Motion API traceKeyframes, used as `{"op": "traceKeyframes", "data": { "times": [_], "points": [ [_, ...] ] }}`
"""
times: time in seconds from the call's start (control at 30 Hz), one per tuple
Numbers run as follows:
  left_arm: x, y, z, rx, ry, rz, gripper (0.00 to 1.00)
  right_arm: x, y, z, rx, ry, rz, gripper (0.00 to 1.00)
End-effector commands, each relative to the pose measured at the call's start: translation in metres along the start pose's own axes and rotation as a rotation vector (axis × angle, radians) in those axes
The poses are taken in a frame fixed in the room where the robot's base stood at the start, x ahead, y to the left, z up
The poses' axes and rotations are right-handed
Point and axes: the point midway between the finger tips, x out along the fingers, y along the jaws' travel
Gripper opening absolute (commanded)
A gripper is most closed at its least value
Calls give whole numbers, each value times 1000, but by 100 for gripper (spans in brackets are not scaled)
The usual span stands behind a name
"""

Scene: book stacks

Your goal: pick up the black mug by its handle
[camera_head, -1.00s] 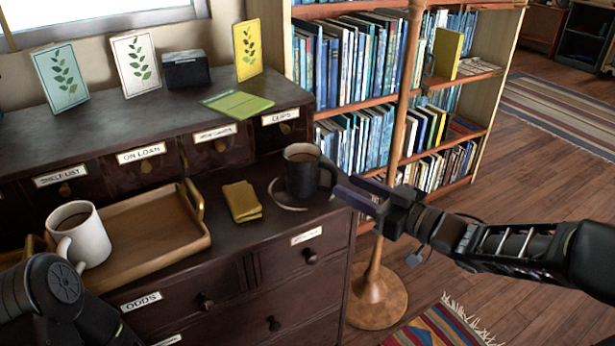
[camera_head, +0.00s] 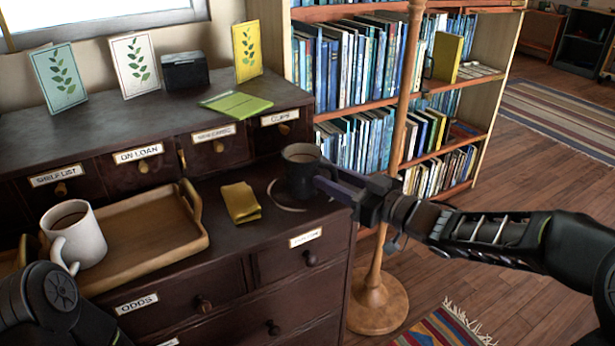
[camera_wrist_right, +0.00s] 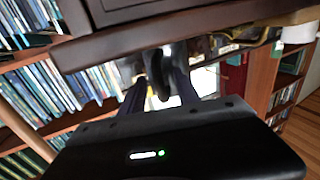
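The black mug (camera_head: 299,178) stands upright on the dark wooden cabinet (camera_head: 240,240), near its right end, with brown liquid inside. My right gripper (camera_head: 328,180) reaches in from the right, its fingertips at the mug's handle side. In the right wrist view, the dark handle (camera_wrist_right: 157,80) lies between the two fingers of my right gripper (camera_wrist_right: 160,82). The fingers are apart, with a bright gap beside the handle, so they do not look closed on it. The handle is mostly hidden by the fingers in the head view. My left gripper is out of view; only its arm shows.
A folded yellow cloth (camera_head: 241,202) lies left of the black mug. A wooden pole stand (camera_head: 377,300) rises close behind my right gripper, before the bookshelf (camera_head: 440,150).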

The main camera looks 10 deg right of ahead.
Motion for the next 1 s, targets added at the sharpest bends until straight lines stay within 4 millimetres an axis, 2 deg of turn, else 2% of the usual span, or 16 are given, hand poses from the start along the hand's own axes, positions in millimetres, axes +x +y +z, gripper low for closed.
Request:
{"op": "traceKeyframes", "data": {
  "times": [0.3, 0.77, 1.0],
  "points": [
    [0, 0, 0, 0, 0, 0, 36, 0, 0, 0, 0, 0, 0, 38],
    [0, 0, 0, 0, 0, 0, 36, 0, 0, 0, 0, 0, 0, 0],
    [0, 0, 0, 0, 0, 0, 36, 0, 0, 0, 0, 0, 0, 0]
  ]
}}
